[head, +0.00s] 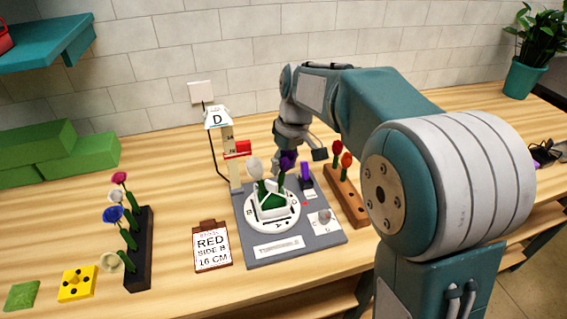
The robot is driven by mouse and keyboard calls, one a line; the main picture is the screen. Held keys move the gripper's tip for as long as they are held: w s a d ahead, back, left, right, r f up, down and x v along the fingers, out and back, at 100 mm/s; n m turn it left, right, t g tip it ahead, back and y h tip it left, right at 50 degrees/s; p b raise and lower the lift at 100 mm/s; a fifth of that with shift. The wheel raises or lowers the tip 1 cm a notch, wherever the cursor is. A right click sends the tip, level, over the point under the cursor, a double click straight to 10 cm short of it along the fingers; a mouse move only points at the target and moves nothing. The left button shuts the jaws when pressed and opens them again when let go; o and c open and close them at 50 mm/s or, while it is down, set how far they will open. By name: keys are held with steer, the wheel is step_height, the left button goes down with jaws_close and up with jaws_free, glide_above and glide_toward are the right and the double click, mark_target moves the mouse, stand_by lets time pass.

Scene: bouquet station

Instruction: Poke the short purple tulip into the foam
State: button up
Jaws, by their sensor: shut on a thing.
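The dark purple tulip (287,161) stands roughly upright, its green stem running down toward the foam. My gripper (301,152) is at the flower's upper right and is shut on it; the arm hides part of the grip. The green foam (270,205) sits in a round white dish (262,226) with letters on its rim, on a grey station base. I cannot tell whether the purple tulip's stem tip touches the foam. A white tulip (255,166) stands in the foam just left of the purple one.
A height post (229,160) with a red marker stands behind the dish. A dark rack (140,254) of flowers is at left, a wooden rack (347,197) with red and orange tulips at right. A sign (211,248) reads "RED SIDE B 16 CM".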

steer(key=shift+a+f, duration=0.1)
steer(key=shift+f, duration=0.45)
stand_by(0.8)
stand_by(0.6)
steer(key=o, duration=0.8)
steer(key=shift+w+d+r, duration=0.1)
steer(key=shift+d+r, duration=0.1)
steer(key=shift+r, duration=0.85)
steer(key=shift+d+r, duration=0.15)
steer(key=shift+r, duration=0.95)
steer(key=shift+w+d+r, duration=0.1)
steer(key=shift+d+r, duration=0.1)
steer(key=shift+r, duration=0.85)
steer(key=shift+o, duration=0.4)
steer(key=shift+o, duration=0.6)
